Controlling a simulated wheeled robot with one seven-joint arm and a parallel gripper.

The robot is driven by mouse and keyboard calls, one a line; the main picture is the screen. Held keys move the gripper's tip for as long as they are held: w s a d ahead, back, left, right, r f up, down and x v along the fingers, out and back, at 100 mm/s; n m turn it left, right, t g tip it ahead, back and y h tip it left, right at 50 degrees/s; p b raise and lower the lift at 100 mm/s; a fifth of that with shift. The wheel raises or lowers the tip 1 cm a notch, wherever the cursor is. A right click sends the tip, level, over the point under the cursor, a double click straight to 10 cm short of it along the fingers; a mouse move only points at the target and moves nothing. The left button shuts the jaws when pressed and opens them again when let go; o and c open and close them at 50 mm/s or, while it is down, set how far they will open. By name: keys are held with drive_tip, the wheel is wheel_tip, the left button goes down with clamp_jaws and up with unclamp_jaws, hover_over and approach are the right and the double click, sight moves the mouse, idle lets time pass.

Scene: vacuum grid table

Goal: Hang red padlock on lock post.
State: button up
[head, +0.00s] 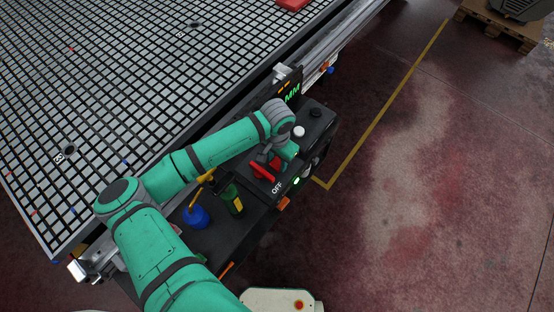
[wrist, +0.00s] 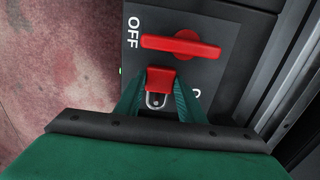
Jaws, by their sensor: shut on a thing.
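My gripper (wrist: 159,90) is shut on the red padlock (wrist: 160,77); its fingers are on either side of the body. The silver shackle (wrist: 157,100) shows below the red body in the wrist view. The padlock is in front of a dark switch panel (wrist: 222,75), just below a red switch handle (wrist: 180,45) that lies across the panel. I cannot make out the lock post, nor whether the shackle touches anything. In the head view my gripper (head: 287,153) is over the panel beside the red handle (head: 264,170); the padlock is not distinct there.
The "OFF" lettering is left of the handle. A blue object (head: 196,216) and a dark green container (head: 233,202) stand on the black side shelf. A white knob (head: 299,131) is beyond my gripper. The grid table (head: 120,75) borders the shelf; open floor is right.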

drive_tip(key=shift+d, duration=0.1)
drive_tip(key=o, duration=1.2)
wheel_tip(320, 180, up, 11)
drive_tip(key=shift+f, duration=0.1)
drive_tip(key=shift+s, duration=0.1)
